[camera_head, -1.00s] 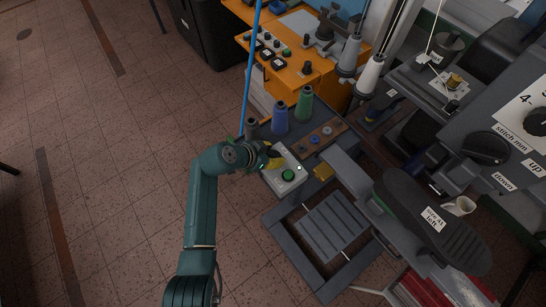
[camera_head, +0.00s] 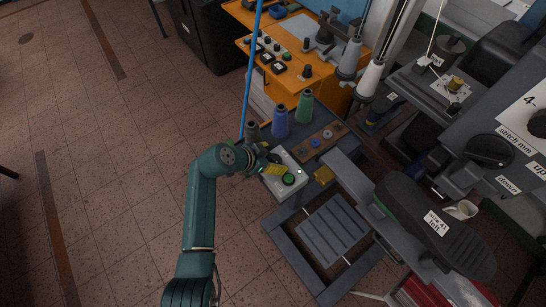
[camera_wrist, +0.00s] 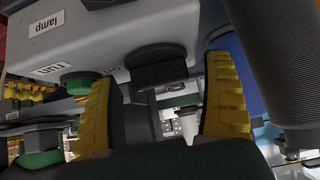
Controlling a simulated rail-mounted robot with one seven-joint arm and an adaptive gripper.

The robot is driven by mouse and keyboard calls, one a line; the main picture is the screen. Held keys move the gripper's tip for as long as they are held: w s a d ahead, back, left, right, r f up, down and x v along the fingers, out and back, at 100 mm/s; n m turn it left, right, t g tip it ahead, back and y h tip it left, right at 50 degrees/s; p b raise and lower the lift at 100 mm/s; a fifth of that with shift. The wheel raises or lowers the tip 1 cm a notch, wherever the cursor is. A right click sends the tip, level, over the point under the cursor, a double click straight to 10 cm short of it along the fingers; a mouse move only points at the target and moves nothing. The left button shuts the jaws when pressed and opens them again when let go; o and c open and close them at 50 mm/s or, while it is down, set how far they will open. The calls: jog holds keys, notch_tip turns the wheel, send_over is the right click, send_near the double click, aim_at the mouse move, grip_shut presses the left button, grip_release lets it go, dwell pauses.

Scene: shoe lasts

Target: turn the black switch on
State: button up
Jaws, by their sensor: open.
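A pale grey control box (camera_head: 294,190) stands beside the machine, with a green button (camera_head: 288,179) and a small lit green lamp (camera_head: 299,171) on top. In the wrist view, the black switch (camera_wrist: 158,65) sticks out from the box face (camera_wrist: 125,35), near the "run" and "lamp" labels. My gripper (camera_head: 273,168) is over the left side of the box. In the wrist view my gripper (camera_wrist: 162,85) is open, its yellow-padded fingers on either side of the switch. Whether they touch it I cannot tell. The switch is hidden in the head view.
Blue (camera_head: 280,121) and green (camera_head: 304,106) thread cones stand just behind the box. A blue upright pole (camera_head: 250,70) rises behind my gripper. An orange bench (camera_head: 315,85) is at the back. A dark shoe last (camera_head: 435,220) is at right. Floor at left is clear.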

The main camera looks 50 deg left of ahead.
jog(key=v, duration=1.2)
